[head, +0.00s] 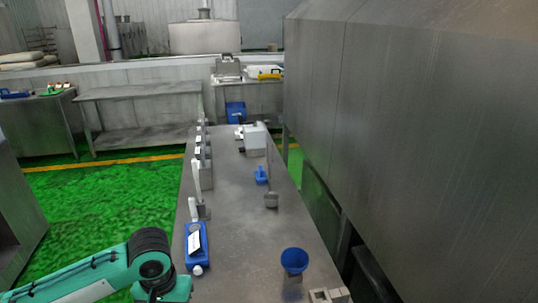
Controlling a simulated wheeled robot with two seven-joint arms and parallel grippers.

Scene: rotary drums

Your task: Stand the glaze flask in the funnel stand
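A blue flask (195,240) with a white label and a white cap (197,270) is on the near left part of the steel table. It seems to lie on its side, with the cap toward me. A blue funnel (294,260) stands mouth up near the table's right edge; its stand below is dark and hard to make out. No flask is in the funnel. My teal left arm comes in from the lower left, beside the flask, but its fingertips are not in the picture. My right gripper does not show clearly.
The long steel table (236,215) is clear between flask and funnel. A pale grey blocky thing (328,296) is cut off at the bottom edge. Farther back are a small blue item (261,175), a grey scoop-like thing (271,200) and a white box (255,137). A large metal housing (430,130) bounds the right.

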